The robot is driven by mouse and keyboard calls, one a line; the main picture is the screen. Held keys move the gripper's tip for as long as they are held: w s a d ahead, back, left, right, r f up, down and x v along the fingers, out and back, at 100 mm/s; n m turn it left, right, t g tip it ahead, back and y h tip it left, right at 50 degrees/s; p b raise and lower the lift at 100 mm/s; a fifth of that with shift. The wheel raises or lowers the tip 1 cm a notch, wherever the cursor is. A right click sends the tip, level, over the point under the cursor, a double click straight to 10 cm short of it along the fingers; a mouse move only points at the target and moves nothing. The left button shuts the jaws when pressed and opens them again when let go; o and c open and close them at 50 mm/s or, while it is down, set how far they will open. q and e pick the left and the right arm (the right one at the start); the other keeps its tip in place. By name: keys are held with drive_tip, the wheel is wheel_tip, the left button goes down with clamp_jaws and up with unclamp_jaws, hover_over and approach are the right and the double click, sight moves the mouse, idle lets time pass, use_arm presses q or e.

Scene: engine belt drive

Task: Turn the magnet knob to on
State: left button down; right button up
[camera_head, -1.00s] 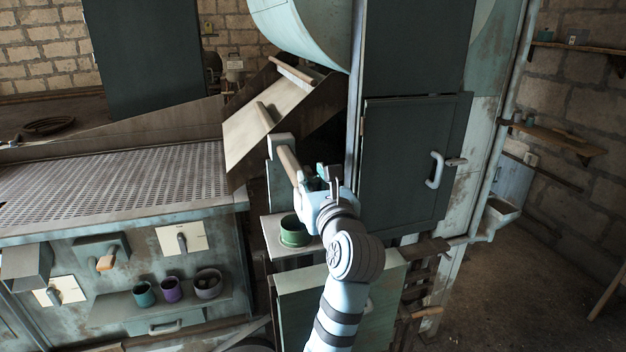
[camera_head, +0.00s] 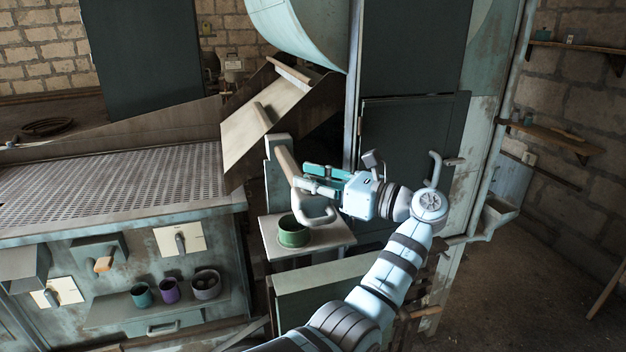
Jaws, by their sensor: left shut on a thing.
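Dial knobs on pale square plates sit on the front of the left machine: one upper knob (camera_head: 180,243) and one lower left knob (camera_head: 52,297). I cannot tell from the picture which one is the magnet knob. A wooden-coloured handle (camera_head: 104,264) sticks out between them. My left gripper (camera_head: 312,180) is well to the right of these knobs. It is shut at a grey hooked lever (camera_head: 322,216), whose long brown arm (camera_head: 286,162) rises to a grey post. The fingers partly hide where they meet the lever. My right gripper is not in view.
A green cup (camera_head: 293,232) stands on a small shelf (camera_head: 335,237) below my left gripper. Several cups, including a purple cup (camera_head: 170,291), stand on a ledge under the knobs. A dark cabinet door (camera_head: 395,140) is behind my arm.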

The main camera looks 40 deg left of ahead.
use_arm(q)
drive_tip(key=shift+f+n+g, duration=0.1)
drive_tip(key=shift+n+g, duration=0.2)
drive_tip(key=shift+g, duration=0.1)
drive_tip(key=c, duration=1.7)
unclamp_jaws()
drive_tip(key=o, duration=0.3)
drive_tip(key=shift+s+a, duration=0.1)
drive_tip(key=shift+o, duration=0.3)
drive_tip(key=shift+a, duration=0.15)
drive_tip(key=w+d, duration=0.1)
drive_tip(key=d, duration=0.6)
drive_tip(key=shift+w+d, duration=0.2)
drive_tip(key=shift+d, duration=0.05)
